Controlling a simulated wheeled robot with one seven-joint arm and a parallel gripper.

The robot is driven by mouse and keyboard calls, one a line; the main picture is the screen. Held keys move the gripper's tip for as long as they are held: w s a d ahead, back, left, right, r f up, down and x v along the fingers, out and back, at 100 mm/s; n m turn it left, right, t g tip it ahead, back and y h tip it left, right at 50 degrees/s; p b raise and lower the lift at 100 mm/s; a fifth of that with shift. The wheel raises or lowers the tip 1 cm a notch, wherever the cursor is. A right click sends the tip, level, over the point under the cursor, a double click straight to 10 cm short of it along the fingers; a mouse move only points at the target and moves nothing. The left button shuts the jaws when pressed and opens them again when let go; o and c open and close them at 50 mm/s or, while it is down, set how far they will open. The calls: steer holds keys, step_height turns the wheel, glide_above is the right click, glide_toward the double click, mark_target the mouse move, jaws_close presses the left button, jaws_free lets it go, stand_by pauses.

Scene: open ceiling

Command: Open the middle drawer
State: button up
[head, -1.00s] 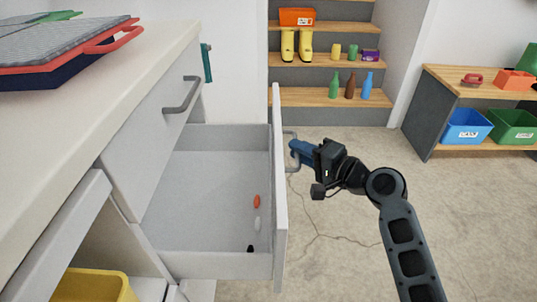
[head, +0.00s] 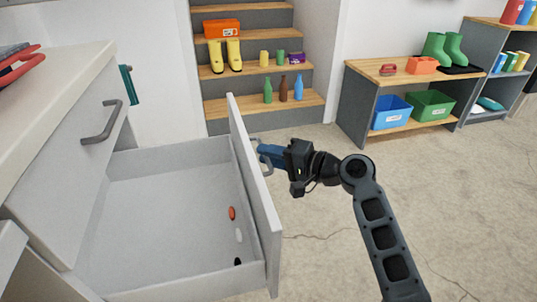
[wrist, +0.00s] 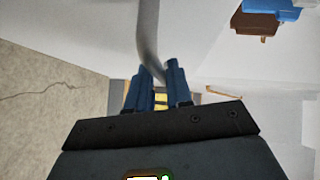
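The middle drawer (head: 165,215) is pulled far out of the white cabinet in the head view. Its inside shows a red, a white and a black small item near the front. The drawer's grey handle (head: 266,172) is on the outer face of its front panel (head: 256,190). My gripper (head: 263,153), with blue fingers, is at this handle, outside the drawer. In the wrist view the curved handle (wrist: 149,35) runs down between the two blue fingertips (wrist: 157,80), which look closed around it.
The closed upper drawer (head: 75,140) has its own handle (head: 102,122). A stepped shelf (head: 262,105) with boots and bottles stands at the back. A low bench (head: 400,82) with blue and green bins stands at the right. The floor (head: 440,200) right of my arm is clear.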

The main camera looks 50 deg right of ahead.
steer(key=shift+o, duration=1.4)
steer(key=s+d+r+p, duration=0.1)
steer(key=s, duration=0.6)
steer(key=shift+s, duration=0.3)
